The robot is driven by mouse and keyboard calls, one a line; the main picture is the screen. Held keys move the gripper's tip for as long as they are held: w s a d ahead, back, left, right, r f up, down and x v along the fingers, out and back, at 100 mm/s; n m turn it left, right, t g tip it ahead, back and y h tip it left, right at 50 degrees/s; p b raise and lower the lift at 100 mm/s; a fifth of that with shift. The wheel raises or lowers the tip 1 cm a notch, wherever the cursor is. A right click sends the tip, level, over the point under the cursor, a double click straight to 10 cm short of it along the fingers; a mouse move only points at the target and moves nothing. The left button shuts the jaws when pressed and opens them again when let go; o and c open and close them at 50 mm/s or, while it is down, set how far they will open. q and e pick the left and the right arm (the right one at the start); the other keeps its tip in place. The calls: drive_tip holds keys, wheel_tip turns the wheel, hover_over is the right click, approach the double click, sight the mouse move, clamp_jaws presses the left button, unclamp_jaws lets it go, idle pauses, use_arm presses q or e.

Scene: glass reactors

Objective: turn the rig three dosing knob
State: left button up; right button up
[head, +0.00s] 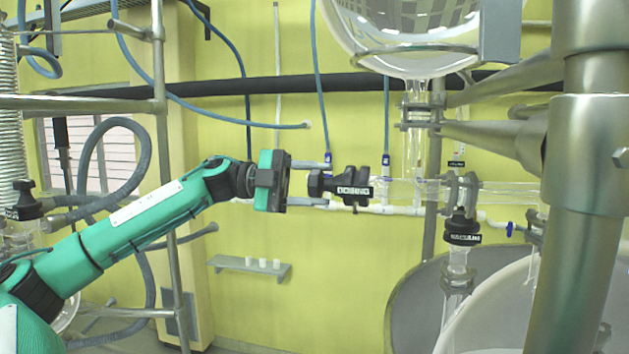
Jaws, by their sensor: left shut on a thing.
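The dosing knob (343,187) is black, with a white "DOSING" label, on the end of a horizontal glass tube in the middle of the head view. My left gripper (319,184) reaches it from the left. Its two grey fingers lie above and below the knob's left end, and it is shut on the knob. The label faces me upright. No rig number shows. My right gripper is not in view.
A second black knob (462,232) with a label hangs below the glass joint to the right. A round glass vessel (405,35) is above. A thick steel post (590,190) stands at the right. A steel frame post (165,160) and grey hoses are on the left.

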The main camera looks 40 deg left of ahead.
use_arm(q)
drive_tip(key=n+p, duration=0.1)
drive_tip(key=n, duration=0.3)
drive_tip(key=shift+r+n, duration=0.1)
drive_tip(key=shift+n, duration=0.2)
drive_tip(key=n+p, duration=0.1)
drive_tip(key=n, duration=0.3)
drive_tip(key=shift+n+p, duration=0.3)
drive_tip(key=o, duration=1)
drive_tip(key=shift+f, duration=0.2)
